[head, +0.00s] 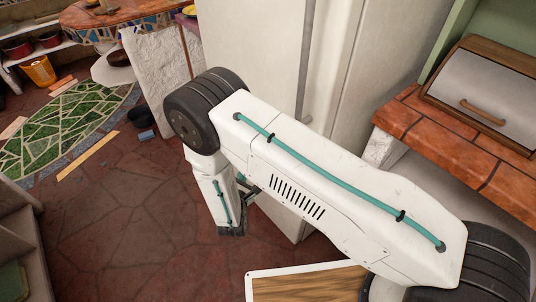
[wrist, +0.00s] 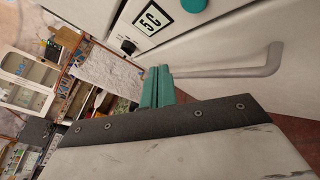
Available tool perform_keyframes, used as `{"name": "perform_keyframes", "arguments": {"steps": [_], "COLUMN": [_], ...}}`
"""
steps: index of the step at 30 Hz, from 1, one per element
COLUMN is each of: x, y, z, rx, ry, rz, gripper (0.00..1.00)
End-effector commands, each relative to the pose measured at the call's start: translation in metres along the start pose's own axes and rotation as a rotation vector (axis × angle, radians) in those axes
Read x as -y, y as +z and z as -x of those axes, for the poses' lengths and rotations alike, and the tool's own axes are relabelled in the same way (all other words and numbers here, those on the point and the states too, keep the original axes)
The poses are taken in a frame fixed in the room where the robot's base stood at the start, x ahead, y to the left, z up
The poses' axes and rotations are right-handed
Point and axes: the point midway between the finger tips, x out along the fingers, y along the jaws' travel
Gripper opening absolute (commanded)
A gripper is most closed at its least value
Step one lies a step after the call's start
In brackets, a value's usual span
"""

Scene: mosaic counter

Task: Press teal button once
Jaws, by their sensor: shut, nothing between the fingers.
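The teal button (wrist: 193,4) is a round teal shape at the top edge of the wrist view, partly cut off by the frame. It sits on a cream panel beside a label reading "5C" (wrist: 152,18). I cannot make it out in the head view. My gripper (wrist: 158,72) shows its teal fingers shut together with nothing between them, below and left of the button in the picture and apart from it. In the head view my gripper (head: 232,231) hangs low in front of the cream fridge (head: 258,45).
A handle bar (wrist: 235,70) stands out from the cream surface right of the fingers. A small black knob (wrist: 127,46) is near the label. A tiled counter (head: 462,135) with a bread box (head: 478,88) is at the right. The stone floor (head: 120,210) at left is mostly open.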

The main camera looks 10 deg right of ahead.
Motion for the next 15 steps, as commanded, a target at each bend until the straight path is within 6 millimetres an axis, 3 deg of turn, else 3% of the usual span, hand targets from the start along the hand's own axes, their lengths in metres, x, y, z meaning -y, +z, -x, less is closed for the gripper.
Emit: {"name": "perform_keyframes", "arguments": {"steps": [15], "x": [0.036], "y": [0.036], "z": [-0.048], "rx": [0.004], "ry": [-0.006], "rz": [-0.001], "gripper": [0.0]}}
